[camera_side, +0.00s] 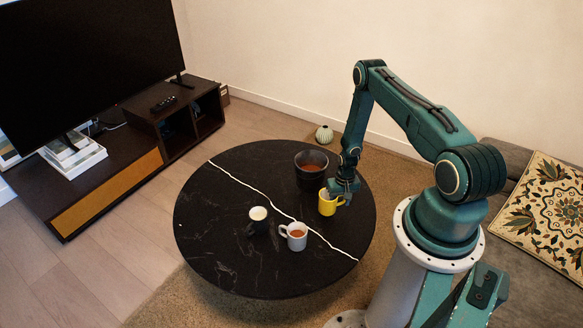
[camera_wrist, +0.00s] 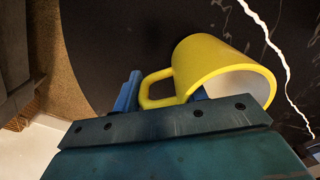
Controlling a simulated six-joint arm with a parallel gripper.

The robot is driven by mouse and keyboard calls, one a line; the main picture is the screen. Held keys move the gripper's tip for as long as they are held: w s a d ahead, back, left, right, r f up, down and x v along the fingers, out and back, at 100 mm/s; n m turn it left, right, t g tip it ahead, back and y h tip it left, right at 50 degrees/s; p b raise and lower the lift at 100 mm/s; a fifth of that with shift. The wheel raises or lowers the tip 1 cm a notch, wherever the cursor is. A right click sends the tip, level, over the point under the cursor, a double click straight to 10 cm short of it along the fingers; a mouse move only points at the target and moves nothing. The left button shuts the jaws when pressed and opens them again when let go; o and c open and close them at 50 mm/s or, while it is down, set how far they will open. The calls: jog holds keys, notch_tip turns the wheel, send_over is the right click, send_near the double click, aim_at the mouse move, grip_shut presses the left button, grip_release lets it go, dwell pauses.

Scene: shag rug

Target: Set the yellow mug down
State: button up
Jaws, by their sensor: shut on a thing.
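The yellow mug (camera_side: 327,204) is at the right side of the round black table (camera_side: 215,255), near its edge. It also shows in the wrist view (camera_wrist: 215,68), with its pale inside and its handle toward my gripper. My gripper (camera_side: 341,190) is shut on the mug at its handle side; in the wrist view the blue fingers (camera_wrist: 163,92) lie on either side of the handle. I cannot tell whether the mug's base touches the table top.
A white mug (camera_side: 296,238) with reddish drink and a dark mug (camera_side: 259,220) with pale contents stand left of the yellow mug. A large dark pot (camera_side: 311,172) stands just behind it. The left part of the table is clear.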

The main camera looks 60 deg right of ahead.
jog(key=shift+f, duration=1.65)
jog(key=shift+f, duration=0.15)
jog(key=o, duration=1.3)
jog(key=shift+r, duration=0.2)
jog(key=shift+d+r, duration=0.1)
jog(key=shift+r, duration=5.9)
